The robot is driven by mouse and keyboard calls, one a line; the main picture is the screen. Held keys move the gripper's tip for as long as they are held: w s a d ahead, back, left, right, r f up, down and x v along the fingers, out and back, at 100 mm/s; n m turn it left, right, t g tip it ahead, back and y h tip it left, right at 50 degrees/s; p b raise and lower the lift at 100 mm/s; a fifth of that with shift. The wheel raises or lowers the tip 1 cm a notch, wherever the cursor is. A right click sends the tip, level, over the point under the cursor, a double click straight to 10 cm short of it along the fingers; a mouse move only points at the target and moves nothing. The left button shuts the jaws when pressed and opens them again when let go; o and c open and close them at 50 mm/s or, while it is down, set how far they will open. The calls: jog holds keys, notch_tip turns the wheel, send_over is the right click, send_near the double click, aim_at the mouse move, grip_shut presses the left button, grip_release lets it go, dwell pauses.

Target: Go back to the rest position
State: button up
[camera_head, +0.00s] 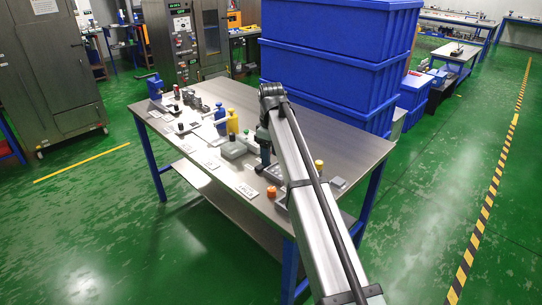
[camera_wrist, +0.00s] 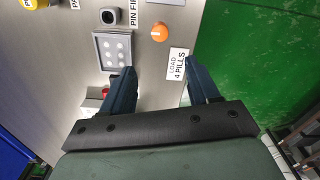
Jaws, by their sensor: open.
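My gripper (camera_wrist: 158,72) is open and empty in the wrist view, its two dark blue fingers apart above the steel table (camera_wrist: 60,70). A grey plate with several pale round spots (camera_wrist: 113,48) is just beyond the left finger. In the head view my gripper (camera_head: 264,158) hangs over the front right part of the table (camera_head: 310,140), partly hidden by my arm. The orange knob also shows there (camera_head: 271,192).
A blue bottle (camera_head: 220,121) and a yellow bottle (camera_head: 232,122) stand mid-table among several small devices. Stacked blue crates (camera_head: 335,65) rise behind the table. A yellow knob (camera_head: 319,165) is right of my arm. Green floor (camera_head: 430,200) is clear at right.

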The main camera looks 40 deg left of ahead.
jog(key=shift+w, duration=0.1)
dwell(0.3)
jog(key=w+d+f+m, duration=0.1)
jog(key=w+d+f, duration=0.5)
jog(key=w+d, duration=0.35)
jog(key=w+d+f+m, duration=0.2)
jog(key=w+d+f, duration=0.5)
jog(key=w+d, duration=0.25)
jog(key=s+d+f+m+g, duration=0.25)
jog(key=d+f+m, duration=0.25)
jog(key=d+f, duration=1.45)
jog(key=s+d+f+m+g, duration=0.1)
jog(key=s+d+f+m, duration=0.2)
jog(key=s+d+f, duration=0.7)
jog(key=s+d+f+m+g, duration=0.1)
jog(key=s+d+f+m, duration=0.2)
jog(key=s+d+f, duration=0.65)
jog(key=s+d+f+m, duration=0.1)
jog(key=s+d+m, duration=0.1)
jog(key=s+d, duration=0.3)
jog(key=s+d+f+m+g, duration=0.1)
jog(key=s+d, duration=0.4)
jog(key=s, duration=0.6)
jog(key=s+d+f+m+g, duration=0.1)
jog(key=s+d+f+m, duration=0.2)
jog(key=s+d, duration=0.3)
jog(key=s+m, duration=0.1)
jog(key=s, duration=0.1)
jog(key=shift+s+f, duration=0.15)
jog(key=shift+s, duration=0.15)
